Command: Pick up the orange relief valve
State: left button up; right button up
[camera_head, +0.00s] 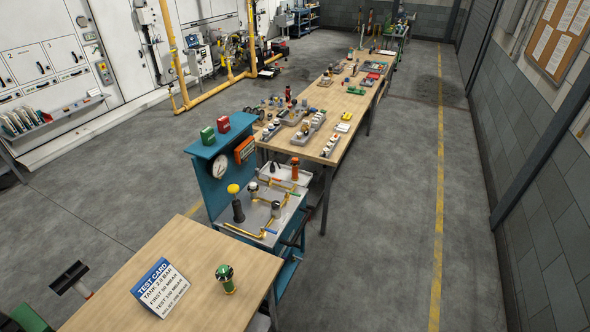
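An orange upright cylindrical piece (295,168), which looks like the orange relief valve, stands at the back right of the blue test bench, on or beside a white tray (272,170). It is small in the view, so its details and exact footing are hard to tell. The test bench (207,183) has a blue back panel with a round gauge (220,167) and an orange box (244,149).
A wooden table in front (125,280) carries a test card (160,287) and a green-topped fitting (227,278). A black-and-yellow knobbed piece (236,203) and yellow piping (244,230) occupy the bench. A long cluttered table (335,152) stands behind. The floor at right (385,230) is clear.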

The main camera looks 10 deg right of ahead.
pick_arm(q)
jog(key=shift+o, duration=0.3)
jog(key=o, duration=1)
